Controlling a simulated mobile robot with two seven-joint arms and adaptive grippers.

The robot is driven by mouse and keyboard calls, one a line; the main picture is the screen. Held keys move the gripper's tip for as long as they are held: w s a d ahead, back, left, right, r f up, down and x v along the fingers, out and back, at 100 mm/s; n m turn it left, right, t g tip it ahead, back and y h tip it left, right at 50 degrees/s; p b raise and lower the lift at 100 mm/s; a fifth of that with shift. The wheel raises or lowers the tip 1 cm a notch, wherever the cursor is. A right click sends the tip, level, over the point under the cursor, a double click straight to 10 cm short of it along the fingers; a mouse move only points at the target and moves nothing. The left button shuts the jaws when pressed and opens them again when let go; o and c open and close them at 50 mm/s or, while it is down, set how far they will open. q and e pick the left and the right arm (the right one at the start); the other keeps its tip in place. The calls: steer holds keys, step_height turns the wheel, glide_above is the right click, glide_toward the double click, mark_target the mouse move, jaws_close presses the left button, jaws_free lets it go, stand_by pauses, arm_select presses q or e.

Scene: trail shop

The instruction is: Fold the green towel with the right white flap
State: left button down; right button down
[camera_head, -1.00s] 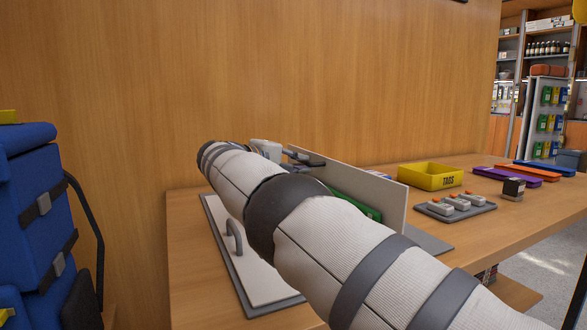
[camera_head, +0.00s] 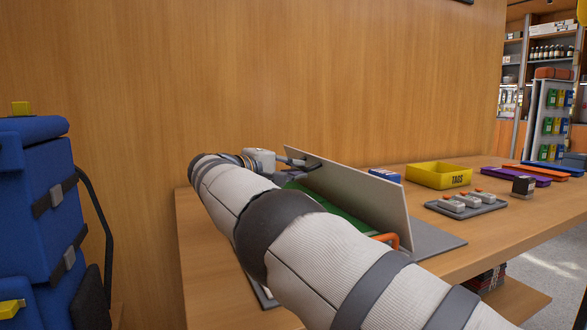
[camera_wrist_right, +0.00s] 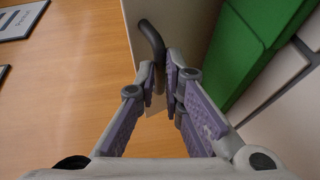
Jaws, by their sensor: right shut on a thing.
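The right white flap (camera_head: 365,207) stands steeply tilted on its edge on the bench, right of the green towel (camera_head: 340,224). The towel lies partly hidden behind my right arm; its green cloth also shows in the right wrist view (camera_wrist_right: 258,45). My right gripper (camera_head: 302,161) is at the flap's far upper part. In the right wrist view, its fingers (camera_wrist_right: 168,82) are shut on the flap's dark curved handle (camera_wrist_right: 153,42). My left gripper is not in view.
A grey base (camera_head: 437,243) shows right of the flap. A blue box (camera_head: 384,175), a yellow TAGS tray (camera_head: 440,174) and a grey plate with small blocks (camera_head: 467,204) stand beyond it. An orange loop (camera_head: 388,240) shows at the flap's near end. Blue packs stand left.

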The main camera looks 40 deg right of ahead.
steer(key=shift+s+d+f, duration=0.15)
steer(key=shift+d+f, duration=0.05)
steer(key=shift+f, duration=0.35)
steer(key=c, duration=1.7)
jaws_free()
steer(key=shift+d, duration=0.25)
steer(key=shift+a+r, duration=0.2)
steer(key=shift+a, duration=0.1)
steer(key=a, duration=0.3)
steer(key=s+a+r, duration=0.1)
steer(key=a, duration=0.7)
steer(key=shift+s+a+r, duration=0.15)
steer(key=shift+a+r, duration=0.05)
steer(key=shift+r, duration=0.05)
